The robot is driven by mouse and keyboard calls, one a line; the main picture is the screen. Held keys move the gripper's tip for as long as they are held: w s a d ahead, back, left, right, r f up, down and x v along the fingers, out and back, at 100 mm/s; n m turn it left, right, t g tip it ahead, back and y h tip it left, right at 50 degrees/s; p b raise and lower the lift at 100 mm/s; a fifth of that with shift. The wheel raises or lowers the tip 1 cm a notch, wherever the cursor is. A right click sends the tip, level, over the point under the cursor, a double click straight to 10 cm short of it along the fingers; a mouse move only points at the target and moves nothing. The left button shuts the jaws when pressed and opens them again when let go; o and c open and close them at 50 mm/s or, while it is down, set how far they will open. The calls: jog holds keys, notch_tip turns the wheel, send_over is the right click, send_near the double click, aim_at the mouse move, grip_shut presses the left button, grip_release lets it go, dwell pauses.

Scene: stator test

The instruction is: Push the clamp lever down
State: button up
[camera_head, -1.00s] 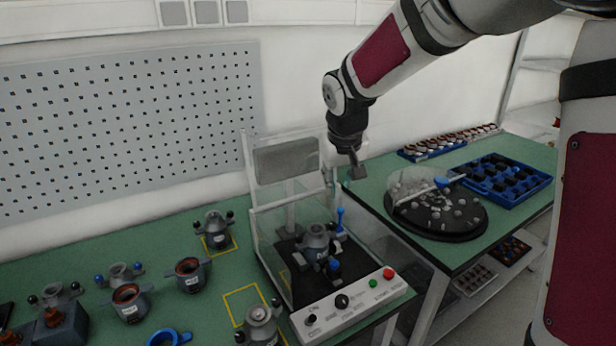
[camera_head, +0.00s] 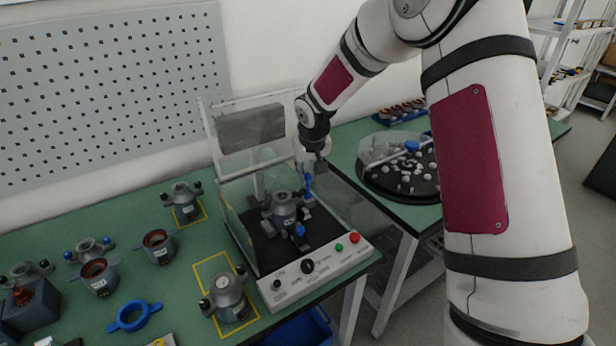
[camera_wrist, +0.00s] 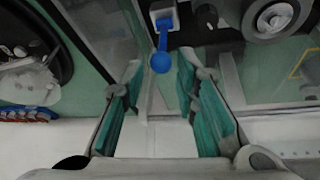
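The clamp lever, with a blue handle (camera_head: 308,184), stands upright at the right side of the test fixture, beside the grey stator (camera_head: 285,208) seated on the black base (camera_head: 262,252). In the wrist view the lever's round blue knob (camera_wrist: 161,62) lies just beyond the fingertips, between their lines. My gripper (camera_wrist: 156,72) has its two teal-padded fingers spread apart with nothing between them. In the head view my gripper (camera_head: 309,165) is just above and behind the lever; its fingertips are small and partly hidden there. I cannot tell whether it touches the lever.
A clear guard (camera_head: 240,172) stands open behind the fixture. A control panel (camera_head: 318,268) with red and green buttons is in front. Several stator housings (camera_head: 158,246) stand on the green table at left. A round black tray (camera_head: 375,178) of parts lies on the right table.

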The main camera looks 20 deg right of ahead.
aim_at(308, 175)
jog(key=shift+x, duration=1.9)
jog(key=shift+c, duration=0.6)
grip_shut()
